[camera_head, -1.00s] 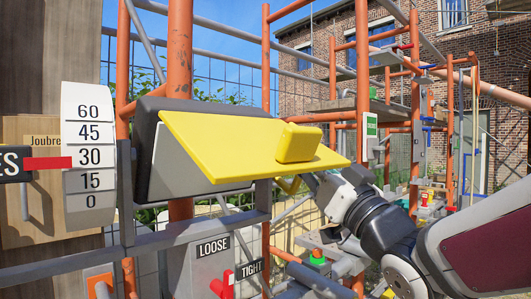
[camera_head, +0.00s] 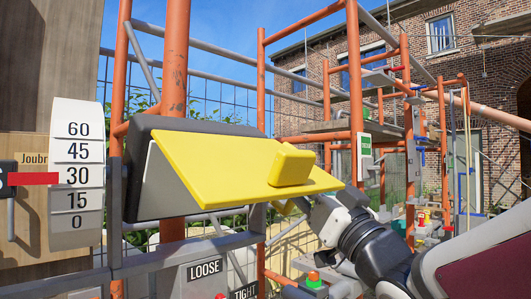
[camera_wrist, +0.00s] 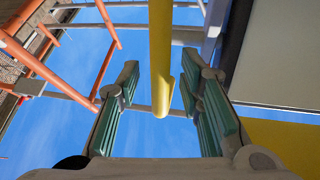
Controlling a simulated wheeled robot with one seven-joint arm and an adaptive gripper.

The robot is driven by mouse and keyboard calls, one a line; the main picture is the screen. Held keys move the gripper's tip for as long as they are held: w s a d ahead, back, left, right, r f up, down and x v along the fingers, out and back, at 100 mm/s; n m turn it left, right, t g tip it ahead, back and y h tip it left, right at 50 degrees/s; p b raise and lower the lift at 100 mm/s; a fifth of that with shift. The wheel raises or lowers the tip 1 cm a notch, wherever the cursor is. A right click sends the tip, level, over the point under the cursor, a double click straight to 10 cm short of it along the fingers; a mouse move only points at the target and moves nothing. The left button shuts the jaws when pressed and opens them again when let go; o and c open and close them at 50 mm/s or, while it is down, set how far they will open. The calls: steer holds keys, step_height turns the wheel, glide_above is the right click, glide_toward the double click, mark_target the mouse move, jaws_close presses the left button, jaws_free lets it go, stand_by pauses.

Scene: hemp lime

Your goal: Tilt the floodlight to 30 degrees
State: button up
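The floodlight has a dark housing (camera_head: 130,185) and a tilted yellow plate (camera_head: 220,170) with a raised yellow block (camera_head: 290,166). The white scale drum (camera_head: 92,120) at left reads 0 to 60; the red pointer (camera_head: 40,179) sits at about the 30 mark. My gripper (camera_head: 303,206) is below the plate's lower right edge, its tips partly hidden. In the wrist view my gripper (camera_wrist: 163,88) is open, its green-padded fingers on either side of a yellow bar (camera_wrist: 160,40), with gaps showing on both sides.
A grey box below the floodlight carries LOOSE (camera_head: 205,270) and TIGHT (camera_head: 244,292) labels; its red lever is mostly cut off by the bottom edge. Orange scaffold poles (camera_head: 175,80) and grey rails stand close around the floodlight. A brick building (camera_head: 440,80) is behind.

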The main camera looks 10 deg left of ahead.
steer(key=o, duration=0.3)
steer(key=shift+b+v, duration=1.4)
steer(key=shift+v, duration=3.1)
